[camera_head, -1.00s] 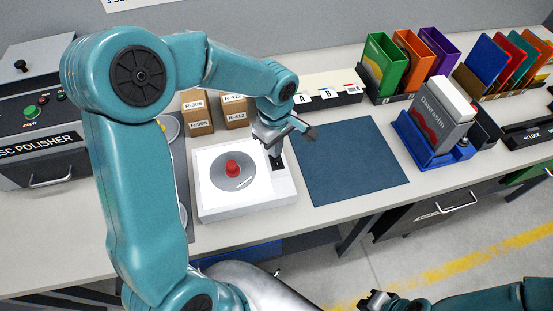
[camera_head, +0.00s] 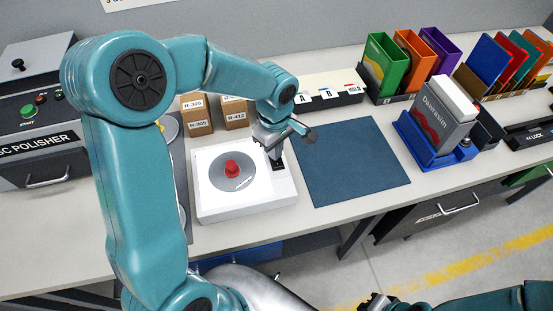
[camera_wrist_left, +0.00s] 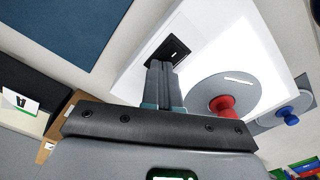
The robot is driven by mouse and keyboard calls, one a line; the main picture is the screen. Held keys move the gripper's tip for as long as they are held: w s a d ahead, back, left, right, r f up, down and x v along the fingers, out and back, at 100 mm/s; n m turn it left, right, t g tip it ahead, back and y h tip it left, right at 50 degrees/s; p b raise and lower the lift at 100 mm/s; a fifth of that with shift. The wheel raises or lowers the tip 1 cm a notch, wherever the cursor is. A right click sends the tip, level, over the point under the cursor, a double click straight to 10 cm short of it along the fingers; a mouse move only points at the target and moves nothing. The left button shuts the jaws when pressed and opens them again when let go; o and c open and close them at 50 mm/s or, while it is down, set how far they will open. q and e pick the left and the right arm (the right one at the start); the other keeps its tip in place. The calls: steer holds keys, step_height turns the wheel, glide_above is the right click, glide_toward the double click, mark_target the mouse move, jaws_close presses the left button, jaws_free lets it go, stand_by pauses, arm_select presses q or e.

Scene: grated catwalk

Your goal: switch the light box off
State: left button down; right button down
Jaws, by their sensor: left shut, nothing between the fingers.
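The light box (camera_head: 207,199) is a low white box on the bench, with a bright white top. A grey disc (camera_head: 222,184) with a red knob (camera_head: 232,169) lies on it. A black rocker switch in a dark frame (camera_wrist_left: 174,47) sits near the box's edge in the left wrist view; it also shows on the box's right side in the head view (camera_head: 279,167). My left gripper (camera_head: 276,158) is shut and empty, pointing down with its fingertips (camera_wrist_left: 161,66) right at the switch. They partly hide it, and I cannot tell whether they touch. My right gripper (camera_head: 376,301) is at the bottom edge, its jaws unclear.
A dark blue mat (camera_head: 350,165) lies clear right of the box. Small labelled cartons (camera_head: 196,115) stand behind it. A blue tray (camera_head: 437,158) with a grey-and-white carton is farther right. The disc polisher (camera_head: 35,150) is at the left.

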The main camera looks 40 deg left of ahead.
arm_select(q)
steer(key=shift+r+p, duration=0.35)
steer(key=shift+r, duration=0.1)
steer(key=shift+r+p, duration=1.85)
steer(key=shift+r, duration=1.2)
steer(key=shift+f, duration=0.1)
